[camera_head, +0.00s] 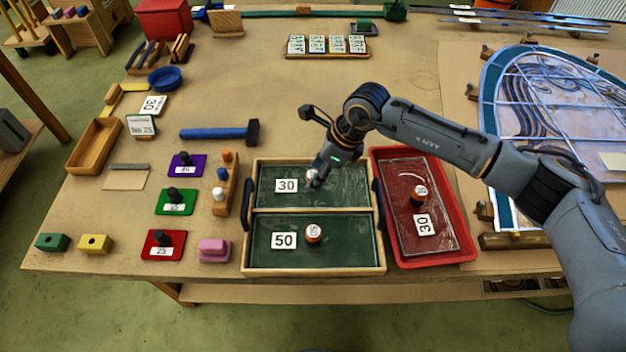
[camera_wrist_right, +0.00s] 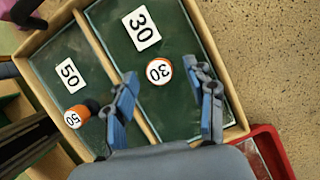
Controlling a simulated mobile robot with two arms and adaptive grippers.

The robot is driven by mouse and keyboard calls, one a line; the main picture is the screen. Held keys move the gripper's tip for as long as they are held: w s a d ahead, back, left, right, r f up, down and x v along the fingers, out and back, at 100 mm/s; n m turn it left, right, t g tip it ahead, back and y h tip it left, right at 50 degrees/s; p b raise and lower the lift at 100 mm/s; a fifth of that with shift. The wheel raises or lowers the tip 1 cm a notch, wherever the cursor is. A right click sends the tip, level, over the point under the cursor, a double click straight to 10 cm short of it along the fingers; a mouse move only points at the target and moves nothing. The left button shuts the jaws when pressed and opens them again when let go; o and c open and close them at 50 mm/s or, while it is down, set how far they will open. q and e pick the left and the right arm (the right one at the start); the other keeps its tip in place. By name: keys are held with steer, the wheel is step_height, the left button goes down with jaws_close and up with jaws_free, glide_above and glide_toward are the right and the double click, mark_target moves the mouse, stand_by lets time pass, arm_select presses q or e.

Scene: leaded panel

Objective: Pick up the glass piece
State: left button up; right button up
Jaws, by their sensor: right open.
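A wooden tray (camera_head: 249,217) holds two dark green glass-like panes in separate compartments. The far pane (camera_head: 345,195) has a white "30" label and an orange-rimmed knob marked 30, partly hidden by my gripper. The near pane (camera_head: 350,245) has a "50" label and a knob (camera_head: 313,232). My right gripper (camera_head: 317,181) is open and empty above the far pane. In the right wrist view, its fingers (camera_wrist_right: 165,100) are apart, with the 30 knob (camera_wrist_right: 159,71) just beyond and between them. My left gripper is not in view.
Left are a blue hammer (camera_head: 215,133), coloured blocks and a pink block (camera_head: 214,250). A leaded panel (camera_head: 545,100) lies at right. Bare table shows behind the tray.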

steer(key=shift+x, duration=1.3)
jaws_close()
steer(key=shift+r, duration=0.15)
